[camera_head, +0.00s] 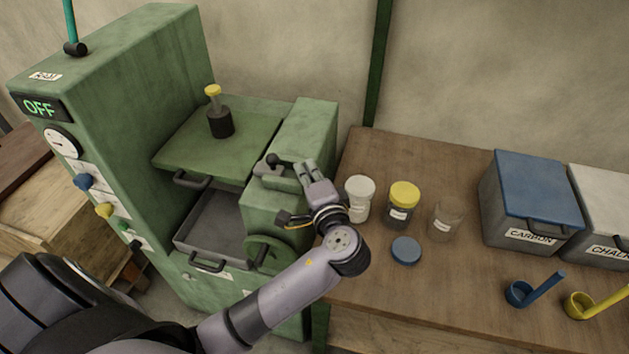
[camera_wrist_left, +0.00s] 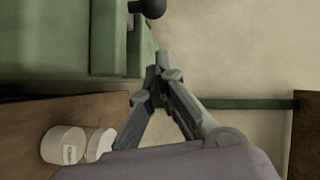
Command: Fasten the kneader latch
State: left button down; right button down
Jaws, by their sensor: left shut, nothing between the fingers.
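The green kneader (camera_head: 100,80) stands at the left with its sign reading OFF. Its green lid (camera_head: 220,143) lies flat with a dark handle at the front edge. A small latch lever with a black ball knob (camera_head: 272,160) sits on the housing right of the lid; the knob also shows at the top of the left wrist view (camera_wrist_left: 152,8). My left gripper (camera_head: 302,166) is shut and empty, just right of the latch lever and apart from the knob. In the left wrist view its fingertips (camera_wrist_left: 160,65) meet below the knob. My right gripper is in no view.
A grey drawer tray (camera_head: 205,235) is under the lid. On the wooden table are a white jar (camera_head: 359,198), yellow-lidded jar (camera_head: 402,204), clear jar (camera_head: 446,219), blue lid (camera_head: 406,250), a carbon bin (camera_head: 535,205), a chalk bin (camera_head: 600,220) and blue and yellow scoops.

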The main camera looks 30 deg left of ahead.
aim_at(271, 163)
pick_arm(q)
jog(key=a, duration=0.2)
jog(key=a+p, duration=0.1)
jog(key=a, duration=0.1)
jog(key=shift+s+f, duration=0.15)
jog(key=shift+f, duration=0.25)
jog(key=shift+s+a+p, duration=0.15)
jog(key=shift+s+a, duration=0.1)
jog(key=shift+a, duration=0.9)
jog(key=shift+s+a+p, duration=0.15)
jog(key=shift+s+a, duration=0.1)
jog(key=shift+a, duration=0.85)
jog(key=shift+w, duration=0.1)
